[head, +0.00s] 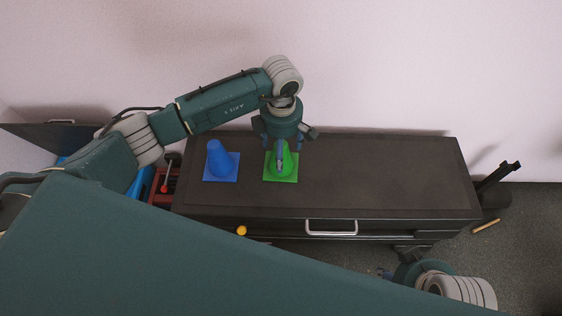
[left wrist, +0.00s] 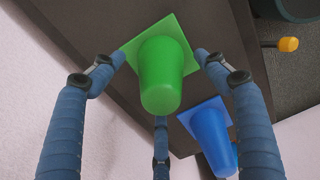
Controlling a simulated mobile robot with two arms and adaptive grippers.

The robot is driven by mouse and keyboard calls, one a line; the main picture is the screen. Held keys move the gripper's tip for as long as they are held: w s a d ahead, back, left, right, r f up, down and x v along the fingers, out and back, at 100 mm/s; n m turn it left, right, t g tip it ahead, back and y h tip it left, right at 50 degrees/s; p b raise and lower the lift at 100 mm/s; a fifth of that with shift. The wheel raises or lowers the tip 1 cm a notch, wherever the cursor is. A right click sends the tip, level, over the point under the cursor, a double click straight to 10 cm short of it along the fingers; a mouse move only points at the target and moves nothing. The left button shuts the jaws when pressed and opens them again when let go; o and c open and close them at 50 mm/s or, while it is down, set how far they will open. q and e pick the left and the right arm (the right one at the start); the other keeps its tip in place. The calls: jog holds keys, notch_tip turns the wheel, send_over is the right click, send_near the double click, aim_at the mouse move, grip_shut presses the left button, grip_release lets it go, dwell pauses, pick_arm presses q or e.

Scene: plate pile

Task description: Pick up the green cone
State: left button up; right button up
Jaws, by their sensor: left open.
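The green cone (head: 284,166) stands upright on its square base on the dark cabinet top. My left gripper (head: 280,152) reaches down over it from above. In the left wrist view the green cone (left wrist: 161,80) lies between the spread blue fingers of my left gripper (left wrist: 160,72). The fingers are open around the cone; I cannot tell whether any touches it. My right gripper (head: 386,272) shows low at the right, in front of the cabinet, partly hidden, with its finger state unclear.
A blue cone (head: 219,162) stands just left of the green one. The dark cabinet (head: 390,175) has a bare top to the right. A red toolbox (head: 164,188) is at its left end. A wall is close behind. A yellow-ended object (head: 241,230) is at the front.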

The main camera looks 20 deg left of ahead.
pick_arm(q)
notch_tip(320, 180, down, 3)
jog(key=shift+f, duration=0.1)
jog(key=c, duration=1.3)
jog(key=shift+r, duration=0.2)
jog(key=shift+c, duration=0.2)
